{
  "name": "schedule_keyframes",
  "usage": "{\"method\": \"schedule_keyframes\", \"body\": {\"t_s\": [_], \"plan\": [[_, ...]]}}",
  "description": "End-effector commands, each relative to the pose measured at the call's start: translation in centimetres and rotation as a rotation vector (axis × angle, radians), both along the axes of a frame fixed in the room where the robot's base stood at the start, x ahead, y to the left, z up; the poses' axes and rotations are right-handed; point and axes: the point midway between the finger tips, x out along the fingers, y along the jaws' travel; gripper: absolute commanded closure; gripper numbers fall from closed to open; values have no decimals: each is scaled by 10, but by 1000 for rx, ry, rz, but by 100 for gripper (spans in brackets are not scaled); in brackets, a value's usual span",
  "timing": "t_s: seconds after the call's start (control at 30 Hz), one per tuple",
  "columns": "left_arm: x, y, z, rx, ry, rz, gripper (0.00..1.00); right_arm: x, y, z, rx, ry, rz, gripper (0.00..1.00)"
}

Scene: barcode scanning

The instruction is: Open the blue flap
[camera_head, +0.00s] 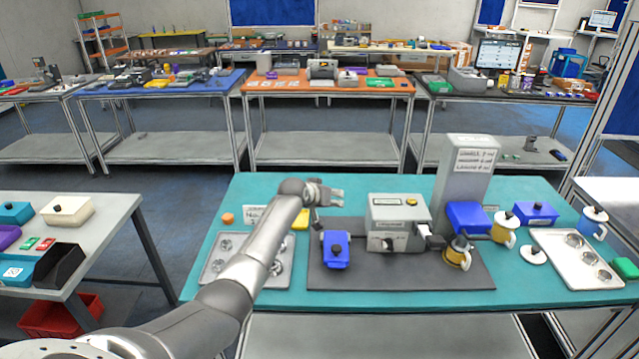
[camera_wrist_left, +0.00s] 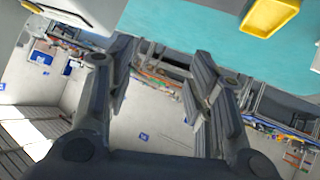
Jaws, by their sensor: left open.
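A blue flap-like block (camera_head: 467,216) sits at the front of the tall grey machine (camera_head: 468,180), above a yellow mug (camera_head: 457,254). I cannot tell whether it is open or shut. A blue box with a black knob (camera_head: 336,252) stands on the dark mat at the left. A blue lidded box (camera_head: 536,212) stands at the right. My left gripper (camera_head: 338,196) is above the teal table, behind the blue box and left of the tall machine, apart from both. In the left wrist view its fingers (camera_wrist_left: 160,85) are spread with nothing between them. My right gripper is not in view.
A grey machine (camera_head: 398,215) stands on the dark mat (camera_head: 400,280) between the blue box and the tall machine. A yellow tray (camera_wrist_left: 268,15) shows in the wrist view. Metal trays (camera_head: 580,260) and another mug (camera_head: 504,230) stand nearby. The teal front edge is clear.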

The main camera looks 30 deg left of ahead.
Motion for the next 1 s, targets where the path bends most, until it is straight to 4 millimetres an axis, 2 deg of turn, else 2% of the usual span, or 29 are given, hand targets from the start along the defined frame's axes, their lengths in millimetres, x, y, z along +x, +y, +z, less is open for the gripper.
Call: {"method": "schedule_keyframes", "body": {"t_s": [0.03, 0.33, 0.4, 1.0], "plan": [[-2, 1, 6, 0, 0, 0, 52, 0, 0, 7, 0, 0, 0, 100], [-11, 2, 19, 0, 0, 0, 52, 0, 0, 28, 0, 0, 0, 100], [-13, 3, 20, 0, -1, 0, 52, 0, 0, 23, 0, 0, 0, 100], [-36, 7, 53, 0, 0, 0, 52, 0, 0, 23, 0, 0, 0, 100]]}}
